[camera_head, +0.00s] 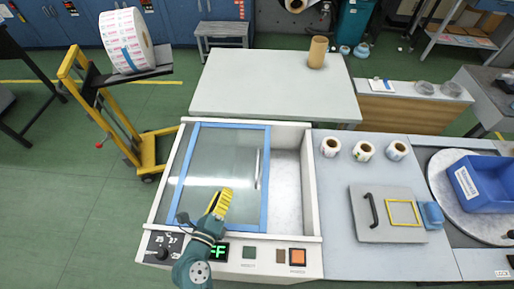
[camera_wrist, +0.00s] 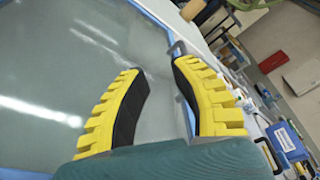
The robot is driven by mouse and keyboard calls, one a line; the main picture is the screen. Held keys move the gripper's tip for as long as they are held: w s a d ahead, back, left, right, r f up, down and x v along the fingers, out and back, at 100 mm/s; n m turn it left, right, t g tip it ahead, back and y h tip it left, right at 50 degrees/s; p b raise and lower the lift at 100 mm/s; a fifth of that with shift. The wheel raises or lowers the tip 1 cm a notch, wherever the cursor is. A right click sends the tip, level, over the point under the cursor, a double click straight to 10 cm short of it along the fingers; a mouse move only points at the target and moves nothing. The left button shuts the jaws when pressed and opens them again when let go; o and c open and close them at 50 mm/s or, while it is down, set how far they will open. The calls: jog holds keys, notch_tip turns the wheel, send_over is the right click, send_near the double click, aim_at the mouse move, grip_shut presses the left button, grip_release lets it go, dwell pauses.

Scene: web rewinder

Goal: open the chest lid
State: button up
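The chest (camera_head: 311,190) is a white box with a glass lid (camera_head: 215,165) in a blue frame. The lid covers the left and middle; a strip on the right is uncovered, showing a pale interior (camera_head: 287,190). A slim light handle (camera_head: 258,168) stands near the lid's right edge. My gripper (camera_head: 222,197), with yellow ribbed fingers, is over the lid's lower part, left of and nearer than the handle. In the wrist view its fingers (camera_wrist: 158,70) are apart, with glass between them. The blue frame (camera_wrist: 187,118) runs beside the right finger, which hides part of it. Contact is unclear.
A front panel with an orange button (camera_head: 297,257) lies below the lid. To the right, a counter holds several small rolls (camera_head: 363,151) and a grey panel (camera_head: 375,230) with a dark handle. A table (camera_head: 270,85) stands behind; a yellow lift cart (camera_head: 150,160) is at left.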

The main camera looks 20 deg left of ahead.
aim_at(257, 165)
jog(key=shift+g+h, duration=0.4)
jog(key=shift+h, duration=0.2)
jog(key=d+p, duration=0.1)
jog(key=s+d+r+p, duration=0.1)
jog(key=d, duration=0.1)
jog(key=d+p, duration=0.1)
jog(key=d, duration=0.1)
jog(key=shift+s+r, duration=0.35)
jog(key=shift+s, duration=0.05)
jog(key=shift+w+d+m+p, duration=0.1)
jog(key=shift+d+m+p, duration=0.2)
jog(key=shift+p, duration=0.15)
jog(key=b+x, duration=0.2)
jog(key=x, duration=0.6)
jog(key=b+x, duration=0.3)
jog(key=x, duration=0.5)
jog(key=shift+d+f, duration=0.1)
jog(key=shift+f, duration=0.1)
jog(key=shift+w, duration=0.3)
grip_shut()
jog(key=shift+s, duration=0.1)
